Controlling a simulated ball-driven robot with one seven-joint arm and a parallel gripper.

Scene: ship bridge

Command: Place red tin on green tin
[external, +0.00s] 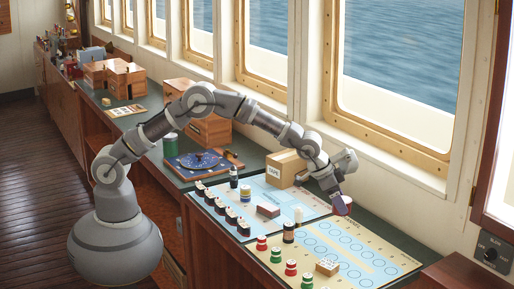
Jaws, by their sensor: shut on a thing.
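My gripper (340,203) is above the far right part of the chart boards and is shut on a small red thing, likely a red tin (347,206). My fingers partly cover it. A row of small red and green tins stands along the near edge of the yellow board: a red tin (262,243), a green tin (276,255), another red tin (291,268) and another green tin (307,281). My gripper is above and to the right of this row, apart from it. Which green one is meant, I cannot tell.
A cardboard box marked TAPE (286,168) stands behind the light blue board (262,190). Windows (390,70) line the back. Blue circles on the yellow board look empty.

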